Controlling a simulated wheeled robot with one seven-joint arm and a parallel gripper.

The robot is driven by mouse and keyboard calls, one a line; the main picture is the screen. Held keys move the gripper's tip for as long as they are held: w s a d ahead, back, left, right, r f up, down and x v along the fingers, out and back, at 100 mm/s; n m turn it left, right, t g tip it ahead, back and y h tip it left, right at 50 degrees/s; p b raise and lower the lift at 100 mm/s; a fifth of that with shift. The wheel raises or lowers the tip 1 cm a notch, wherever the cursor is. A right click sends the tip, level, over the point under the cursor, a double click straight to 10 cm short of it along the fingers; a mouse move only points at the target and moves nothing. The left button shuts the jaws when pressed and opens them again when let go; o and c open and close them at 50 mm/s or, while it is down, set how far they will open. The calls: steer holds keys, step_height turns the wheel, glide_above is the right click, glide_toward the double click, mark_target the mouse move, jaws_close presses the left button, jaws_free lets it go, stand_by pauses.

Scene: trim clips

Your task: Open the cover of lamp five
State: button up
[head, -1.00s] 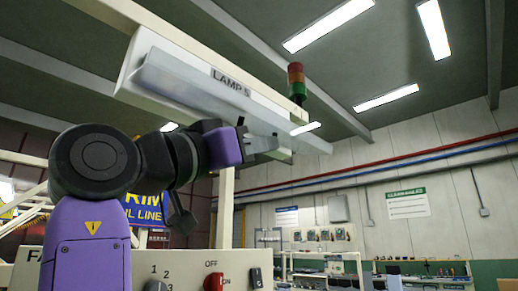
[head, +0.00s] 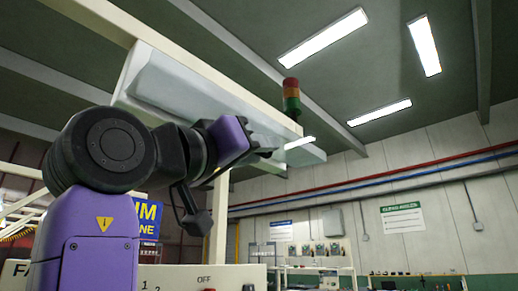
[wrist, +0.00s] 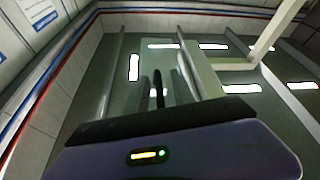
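Lamp five is the long pale ceiling-hung fixture at upper left in the head view. Its cover (head: 185,85) is a long greyish-white panel along the fixture, tilted out so that it hides the lamp's label. My gripper (head: 264,152) is at the lower edge of the cover toward its right end, in front of it. I cannot tell whether it touches the cover. The gripper's fingers are small and dark there. In the wrist view, narrow shapes stand up beyond the gripper body (wrist: 175,150), but whether the fingers are apart is unclear.
A red-and-green signal light (head: 291,100) stands just right of the fixture. A cream overhead beam (head: 230,80) runs behind it. A panel with switches (head: 205,279) is below my arm. The space right of the fixture is open.

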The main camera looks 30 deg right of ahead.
steer(key=shift+s, duration=0.15)
steer(key=b+v, duration=0.2)
steer(key=v, duration=0.5)
steer(key=shift+a, duration=0.3)
steer(key=shift+s+f, duration=0.1)
steer(key=shift+f, duration=0.05)
steer(key=w+b+v, duration=0.1)
steer(key=v, duration=0.8)
steer(key=shift+a, duration=0.2)
stand_by(0.4)
steer(key=shift+w, duration=0.1)
stand_by(0.4)
